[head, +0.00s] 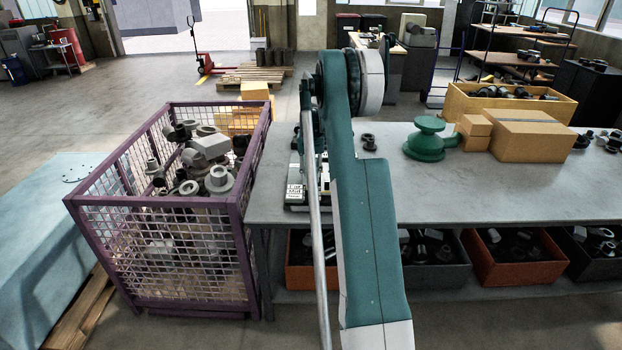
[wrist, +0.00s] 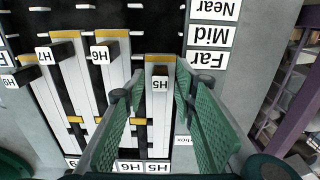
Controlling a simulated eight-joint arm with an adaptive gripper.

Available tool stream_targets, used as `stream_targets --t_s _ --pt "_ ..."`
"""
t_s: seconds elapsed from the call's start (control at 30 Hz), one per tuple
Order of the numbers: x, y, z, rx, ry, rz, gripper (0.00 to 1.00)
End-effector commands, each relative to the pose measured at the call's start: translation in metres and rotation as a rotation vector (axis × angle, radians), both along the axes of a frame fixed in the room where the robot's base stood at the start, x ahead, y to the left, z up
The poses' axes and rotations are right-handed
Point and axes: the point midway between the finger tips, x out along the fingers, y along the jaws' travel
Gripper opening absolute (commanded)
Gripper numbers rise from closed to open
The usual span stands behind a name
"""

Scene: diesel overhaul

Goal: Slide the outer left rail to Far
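In the wrist view a dark slotted panel (wrist: 108,18) carries pale sliding rails with black tagged handles, seen upside down. The rail tagged H5 (wrist: 160,84) is the rightmost, beside the labels Near, Mid and Far (wrist: 208,58); its handle end is roughly level with Far or slightly below it in the picture. My gripper (wrist: 152,88) is open, its green fingers on either side of the H5 handle; I cannot tell whether they touch it. In the head view the panel (head: 296,192) stands on the bench, mostly hidden by my arm.
Rails H6 (wrist: 100,54) and H7 (wrist: 46,54) lie to the left of H5. A purple mesh crate (head: 254,165) of metal parts stands left of the bench (head: 410,186). A green part (head: 425,143) and cardboard boxes (head: 535,140) stand on the bench to the right.

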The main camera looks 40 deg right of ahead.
Motion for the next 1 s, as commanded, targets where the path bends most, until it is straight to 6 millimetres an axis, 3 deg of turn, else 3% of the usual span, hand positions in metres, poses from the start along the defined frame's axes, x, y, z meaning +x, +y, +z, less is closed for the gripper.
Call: stream_targets --t_s 0.6,0.8,1.0 --pt "0.0 0.0 0.087 -0.001 -0.001 0.0 0.28" --pt "0.0 0.0 0.106 -0.001 -0.001 0.0 0.28" --pt "0.0 0.0 0.112 -0.001 -0.001 0.0 0.28"
